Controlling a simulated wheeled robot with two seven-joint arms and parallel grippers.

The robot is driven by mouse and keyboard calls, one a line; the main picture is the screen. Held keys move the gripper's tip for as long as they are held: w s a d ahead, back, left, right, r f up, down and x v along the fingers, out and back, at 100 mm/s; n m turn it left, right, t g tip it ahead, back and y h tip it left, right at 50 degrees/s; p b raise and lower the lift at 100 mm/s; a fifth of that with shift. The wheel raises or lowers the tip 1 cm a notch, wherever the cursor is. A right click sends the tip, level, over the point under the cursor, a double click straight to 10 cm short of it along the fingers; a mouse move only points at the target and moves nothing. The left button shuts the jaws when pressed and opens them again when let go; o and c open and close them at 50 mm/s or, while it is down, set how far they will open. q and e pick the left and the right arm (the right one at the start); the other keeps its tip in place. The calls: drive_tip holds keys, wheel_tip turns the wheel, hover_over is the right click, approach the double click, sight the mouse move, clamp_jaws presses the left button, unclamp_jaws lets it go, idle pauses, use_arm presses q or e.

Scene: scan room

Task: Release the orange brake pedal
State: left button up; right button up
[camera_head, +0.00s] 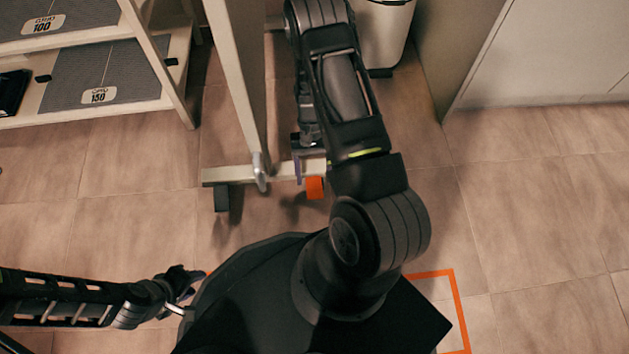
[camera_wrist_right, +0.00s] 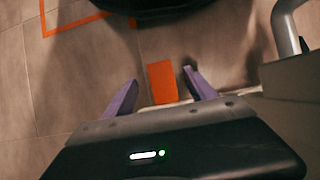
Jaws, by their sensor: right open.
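The orange brake pedal (camera_head: 315,188) sticks out from the low cream foot bar of a wheeled frame, close to the floor. In the right wrist view the pedal (camera_wrist_right: 161,83) appears between the two purple fingers of my right gripper (camera_wrist_right: 160,77), with gaps on both sides. In the head view my right gripper (camera_head: 309,163) is at the foot bar just beyond the pedal, largely hidden by my arm. It is open and holds nothing. My left gripper (camera_head: 183,287) is at the lower left, far from the pedal; its jaws are unclear.
The cream frame's upright (camera_head: 238,80) and foot bar (camera_head: 228,174) stand close left of my right arm, with a dark caster (camera_head: 222,198). A shelf (camera_head: 120,108) with grey panels is at upper left. A bin (camera_head: 384,35) stands behind my arm. Tiled floor at right is clear.

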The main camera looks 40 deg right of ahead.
sight(314, 181)
drive_tip(key=shift+p+v, duration=0.3)
drive_tip(key=shift+v, duration=1.3)
use_arm(q)
drive_tip(key=shift+s+r, duration=0.1)
drive_tip(key=shift+r, duration=0.5)
drive_tip(key=shift+s, duration=0.1)
use_arm(e)
drive_tip(key=shift+s, duration=0.1)
